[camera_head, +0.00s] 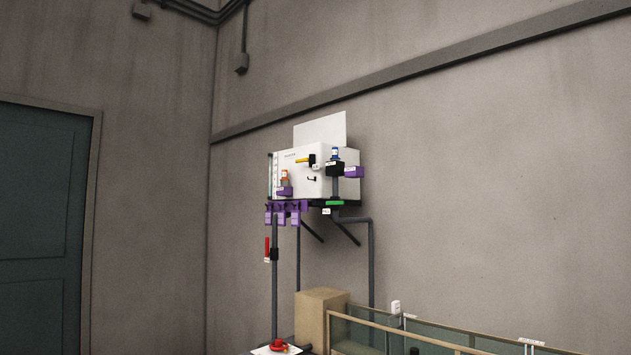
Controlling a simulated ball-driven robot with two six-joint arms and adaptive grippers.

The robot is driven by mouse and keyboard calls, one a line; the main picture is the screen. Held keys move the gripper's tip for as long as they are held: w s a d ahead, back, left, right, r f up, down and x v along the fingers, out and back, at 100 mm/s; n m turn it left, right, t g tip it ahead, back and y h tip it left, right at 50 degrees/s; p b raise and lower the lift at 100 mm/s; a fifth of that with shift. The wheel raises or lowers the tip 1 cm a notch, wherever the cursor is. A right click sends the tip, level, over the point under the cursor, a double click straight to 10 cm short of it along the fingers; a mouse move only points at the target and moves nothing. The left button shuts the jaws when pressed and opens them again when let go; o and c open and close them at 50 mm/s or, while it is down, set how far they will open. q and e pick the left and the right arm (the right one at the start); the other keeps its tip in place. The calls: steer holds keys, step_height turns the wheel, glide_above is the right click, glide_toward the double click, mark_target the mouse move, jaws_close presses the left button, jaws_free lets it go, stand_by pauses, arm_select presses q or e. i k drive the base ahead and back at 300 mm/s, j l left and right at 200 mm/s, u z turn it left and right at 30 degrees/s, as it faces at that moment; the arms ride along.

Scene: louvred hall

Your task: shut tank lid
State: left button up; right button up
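A white box-shaped tank (299,172) is mounted high on the far wall, near the corner. A flat white panel (320,129), which looks like its lid, stands upright above the tank's top, so the lid appears open. The tank's front carries a yellow handle (302,160), a small dark hook and small bottles on holders. Purple parts (288,209) hang below its left side. Neither of my grippers is in view.
Dark pipes (371,265) and brackets run below the tank. A beige block (317,315) and a glass-panelled railing (450,338) stand at the bottom right. A red item (278,345) lies on a white surface below. A dark teal door (40,225) is at left.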

mark_target(331, 129)
steer(key=i+j+u, duration=0.2)
steer(key=i+u, duration=0.5)
steer(key=i+j+u, duration=0.4)
steer(key=i, duration=0.6)
steer(key=i+l+u, duration=0.15)
steer(key=i+u, duration=0.25)
steer(key=i, duration=0.55)
steer(key=i+z, duration=0.2)
steer(key=i, duration=0.25)
steer(key=i+z, duration=0.15)
steer(key=i, duration=0.3)
steer(key=i+j+z, duration=0.2)
steer(key=i, duration=0.25)
steer(key=i+j+z, duration=0.15)
steer(key=i, duration=0.35)
steer(key=i+j+z, duration=0.2)
steer(key=i, duration=0.2)
steer(key=i+l+z, duration=0.15)
steer(key=i+z, duration=0.65)
steer(key=i+j+z, duration=0.1)
steer(key=i+z, duration=0.35)
steer(key=i+j+z, duration=0.4)
steer(key=i+l, duration=0.1)
